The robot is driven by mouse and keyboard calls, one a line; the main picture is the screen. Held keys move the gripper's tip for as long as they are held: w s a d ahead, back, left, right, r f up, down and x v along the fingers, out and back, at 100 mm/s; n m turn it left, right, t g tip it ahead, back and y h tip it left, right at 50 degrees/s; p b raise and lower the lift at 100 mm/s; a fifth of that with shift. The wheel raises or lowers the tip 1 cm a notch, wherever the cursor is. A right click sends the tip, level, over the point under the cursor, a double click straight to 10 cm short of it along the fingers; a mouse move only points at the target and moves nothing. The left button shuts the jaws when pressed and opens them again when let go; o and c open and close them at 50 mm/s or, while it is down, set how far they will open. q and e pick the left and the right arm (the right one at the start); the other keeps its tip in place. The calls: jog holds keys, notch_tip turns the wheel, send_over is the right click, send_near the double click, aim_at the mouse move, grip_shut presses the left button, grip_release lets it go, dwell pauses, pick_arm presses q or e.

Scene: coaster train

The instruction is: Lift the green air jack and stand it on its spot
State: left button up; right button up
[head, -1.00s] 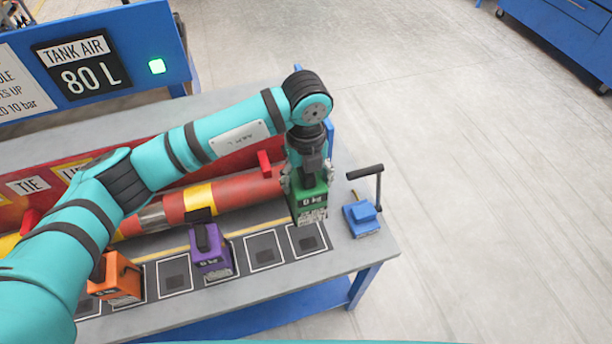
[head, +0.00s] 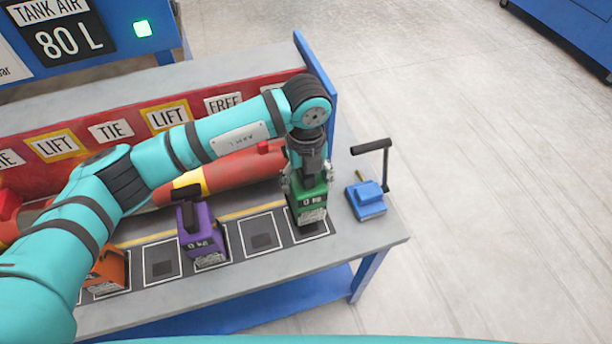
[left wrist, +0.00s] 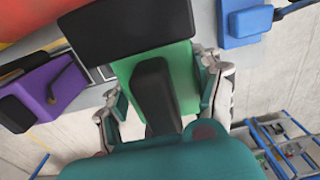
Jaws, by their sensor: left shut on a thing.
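The green air jack (head: 313,207), marked 0 kg, is in the grip of my left gripper (head: 306,180), at the right end of the bench. It is upright over the rightmost white-outlined spot (head: 322,236), its lower edge inside the outline. I cannot tell whether its base touches the mat. In the left wrist view the green jack (left wrist: 183,78) and its black handle lie between the fingers of the left gripper (left wrist: 165,105). My right gripper is not in view.
A purple jack (head: 205,241) and an orange jack (head: 107,269) stand on spots to the left. Empty spots (head: 262,241) lie between. A blue hand pump (head: 367,200) stands right of the green jack. A red and yellow cylinder (head: 228,172) lies behind.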

pick_arm(q)
jog(key=shift+f+b, duration=2.35)
jog(key=shift+f, duration=0.6)
jog(key=shift+f+b, duration=0.4)
